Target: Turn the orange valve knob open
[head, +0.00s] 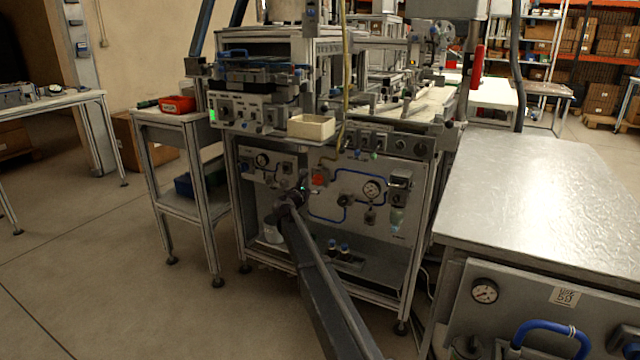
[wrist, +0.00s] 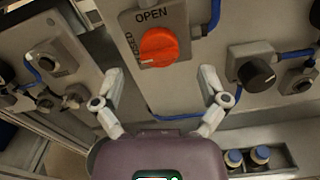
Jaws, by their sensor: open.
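The orange valve knob (wrist: 159,47) is round with a raised grip and sits on a grey plate marked OPEN (wrist: 152,14) above it and CLOSED along its left side. In the head view the knob (head: 319,177) shows as a small red-orange spot on the machine's lower panel. My gripper (wrist: 160,80) is open and empty in the wrist view, its two fingers spread below and to either side of the knob, apart from it. In the head view my gripper (head: 301,188) is small and dark, close to the panel, just left of the knob.
A black knob (wrist: 257,75) on a grey block is right of the orange knob. Blue tubes run across the panel. Two blue-capped bottles (wrist: 247,157) stand in a tray below. A metal-topped table (head: 540,180) stands at right.

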